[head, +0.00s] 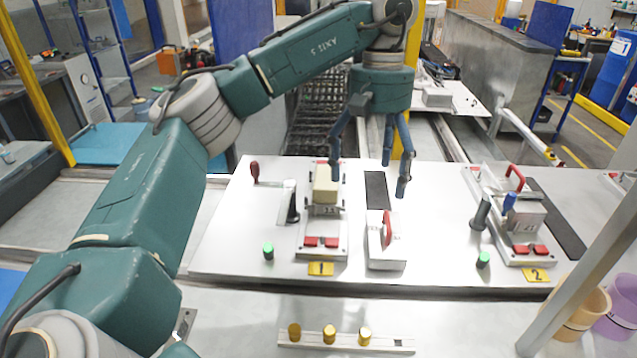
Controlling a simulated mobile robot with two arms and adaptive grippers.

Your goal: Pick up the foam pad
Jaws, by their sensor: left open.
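My left gripper (370,160) hangs fingers down over the white work table, with its fingers spread and nothing between them. A beige block (325,186), which looks like the foam pad, sits on the fixture marked 1, just left of and below the gripper's left finger. It appears apart from the fingers. A flat dark strip (376,190) lies on the table right of that fixture, below the gripper. I cannot tell for certain which of the two is foam. My right gripper is not in view.
A white block with a red handle (387,240) stands right of fixture 1. Fixture 2 (520,230) with a red handle stands at the right. Green buttons (268,250) and a rail with 3 brass pegs (329,335) are nearer. The table between the fixtures is mostly clear.

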